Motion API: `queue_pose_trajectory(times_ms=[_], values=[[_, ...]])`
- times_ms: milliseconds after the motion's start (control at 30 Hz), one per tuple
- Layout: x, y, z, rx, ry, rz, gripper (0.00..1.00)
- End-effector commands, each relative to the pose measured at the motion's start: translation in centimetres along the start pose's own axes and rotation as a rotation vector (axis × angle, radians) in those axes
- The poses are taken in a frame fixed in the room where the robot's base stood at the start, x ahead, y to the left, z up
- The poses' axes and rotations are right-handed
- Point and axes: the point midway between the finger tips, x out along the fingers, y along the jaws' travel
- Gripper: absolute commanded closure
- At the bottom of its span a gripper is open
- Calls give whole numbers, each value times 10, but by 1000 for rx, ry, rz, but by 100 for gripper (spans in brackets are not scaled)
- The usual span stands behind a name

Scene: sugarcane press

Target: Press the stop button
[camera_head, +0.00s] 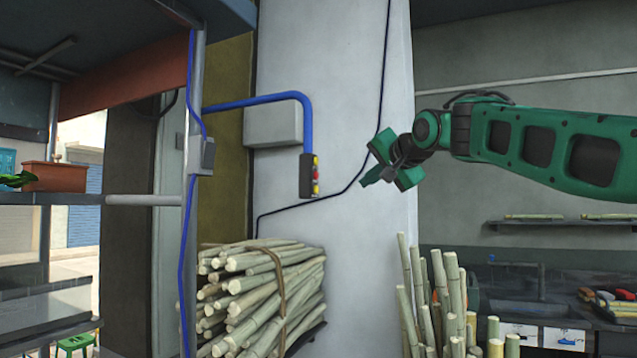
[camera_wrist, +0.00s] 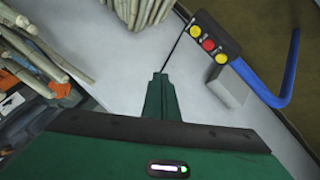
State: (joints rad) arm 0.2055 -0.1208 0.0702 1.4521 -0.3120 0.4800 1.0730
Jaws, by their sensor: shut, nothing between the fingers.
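A dark button box (camera_head: 307,176) hangs from the end of a blue pipe in front of a pale pillar. Its side carries a red button (camera_head: 316,173) between yellow ones. In the wrist view the box (camera_wrist: 214,38) is at the upper right, with the red button (camera_wrist: 208,45) between two yellow buttons. Labels are not readable. My green gripper (camera_head: 364,183) is to the right of the box, at about its height, and apart from it. It is shut and empty; in the wrist view its fingers (camera_wrist: 161,76) meet below and left of the buttons.
A blue pipe (camera_head: 260,101) runs to the box past a grey wall box (camera_head: 273,126). A tied bundle of cane (camera_head: 265,295) lies below, and upright canes (camera_head: 440,300) stand below my arm. The space between gripper and box looks clear.

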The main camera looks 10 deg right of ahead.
Motion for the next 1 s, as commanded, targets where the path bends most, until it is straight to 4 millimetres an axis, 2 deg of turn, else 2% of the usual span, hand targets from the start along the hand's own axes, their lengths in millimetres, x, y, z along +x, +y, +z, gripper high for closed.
queue_pose_trajectory(times_ms=[33,167,567,1000], values=[[0,-9,-2,7,2,-20,100],[0,-21,-3,18,3,-44,100],[2,-22,-1,17,2,-44,100],[34,-47,22,17,1,-43,100]])
